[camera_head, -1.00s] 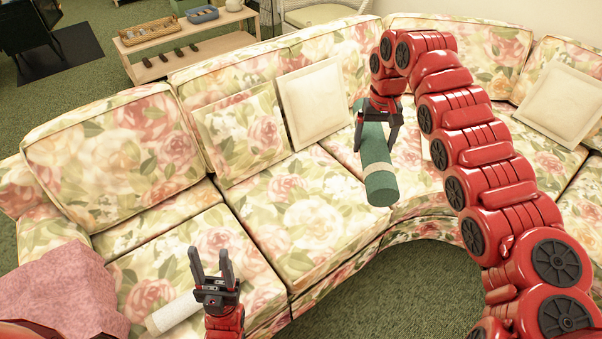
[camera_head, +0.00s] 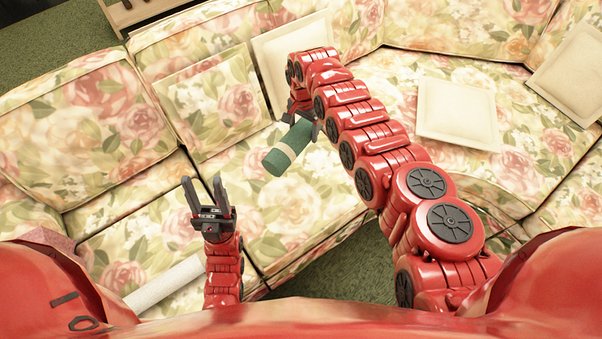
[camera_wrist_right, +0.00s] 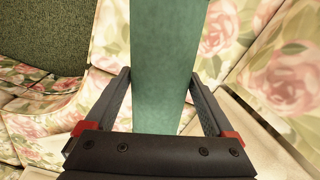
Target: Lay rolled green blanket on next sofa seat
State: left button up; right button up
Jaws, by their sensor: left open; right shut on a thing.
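The rolled green blanket (camera_head: 297,138), with a pale band, is in my right gripper (camera_head: 304,124). It appears over the floral sofa's middle seat (camera_head: 300,205), in front of the back cushions; I cannot tell whether it touches the seat. In the right wrist view the green roll (camera_wrist_right: 160,60) runs between the two fingers (camera_wrist_right: 160,78). My left gripper (camera_head: 203,186) is open and empty over the left seat (camera_head: 135,235).
A white roll (camera_head: 165,285) lies on the left seat near a pink cloth (camera_head: 48,237). A cream cushion (camera_head: 290,48) leans behind the blanket. A pale cushion (camera_head: 458,113) lies on the corner seat, and another (camera_head: 570,75) stands at the right.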

jog(key=s+f+m+b, duration=0.1)
jog(key=s+f+b, duration=0.1)
jog(key=f, duration=0.6)
jog(key=s+f+m+b, duration=0.1)
jog(key=s+f+b, duration=0.2)
jog(key=f, duration=0.5)
jog(key=s+a+f+m+b, duration=0.1)
jog(key=s+f+b, duration=0.1)
jog(key=f, duration=0.7)
jog(key=shift+s+m+b, duration=0.35)
jog(key=shift+s+m, duration=0.05)
jog(key=shift+s, duration=0.4)
jog(key=shift+r, duration=0.1)
jog(key=o, duration=1.4)
jog(key=shift+c, duration=0.2)
